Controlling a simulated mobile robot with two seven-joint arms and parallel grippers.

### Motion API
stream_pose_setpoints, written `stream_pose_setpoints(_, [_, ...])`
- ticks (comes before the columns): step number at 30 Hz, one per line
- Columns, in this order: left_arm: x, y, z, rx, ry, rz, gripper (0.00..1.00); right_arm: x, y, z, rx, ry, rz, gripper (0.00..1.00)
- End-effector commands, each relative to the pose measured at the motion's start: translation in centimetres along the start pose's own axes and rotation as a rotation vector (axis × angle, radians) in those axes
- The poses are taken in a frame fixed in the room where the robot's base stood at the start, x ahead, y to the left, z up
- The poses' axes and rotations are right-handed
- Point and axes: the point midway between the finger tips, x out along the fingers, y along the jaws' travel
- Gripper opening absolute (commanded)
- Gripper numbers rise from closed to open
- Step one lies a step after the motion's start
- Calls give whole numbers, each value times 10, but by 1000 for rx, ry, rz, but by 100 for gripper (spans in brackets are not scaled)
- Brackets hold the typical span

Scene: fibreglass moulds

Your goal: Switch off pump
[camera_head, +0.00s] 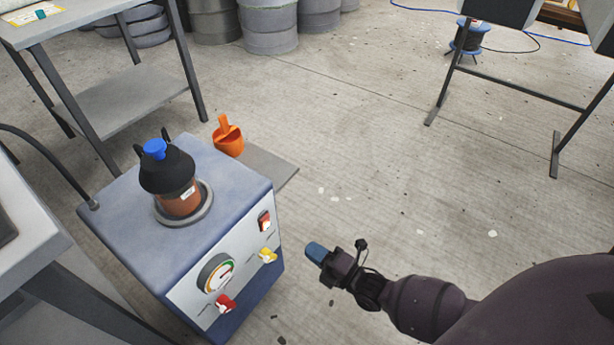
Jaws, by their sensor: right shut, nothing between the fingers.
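The pump (130,212) is a blue-grey box on the floor at the lower left. Its pale front panel (190,300) faces right and carries a round gauge (216,273), a red switch at the top right (264,221), a yellow switch (267,256) and a red switch at the bottom (225,303). A dark-topped jar with a blue cap (180,195) stands on top of the pump. My right gripper (316,252) is shut and empty, a short way to the right of the panel, apart from it, with blue fingertips pointing left. My left gripper is not in view.
An orange scoop (228,138) lies behind the pump by a grey mat (265,165). A metal table (110,95) stands at the upper left, a pale bench (35,262) at the left edge. Grey drums (268,28) are at the back.

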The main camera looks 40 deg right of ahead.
Motion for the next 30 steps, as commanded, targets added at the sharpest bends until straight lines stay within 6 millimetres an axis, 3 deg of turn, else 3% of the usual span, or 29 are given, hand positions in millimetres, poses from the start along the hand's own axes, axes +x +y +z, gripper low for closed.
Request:
stream_pose_setpoints(18, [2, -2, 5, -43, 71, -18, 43, 101, -4, -1, 2, 2, -4, 0])
stream_pose_setpoints(30, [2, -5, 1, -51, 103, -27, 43, 120, 0, 0, 1, 0, -1, 0])
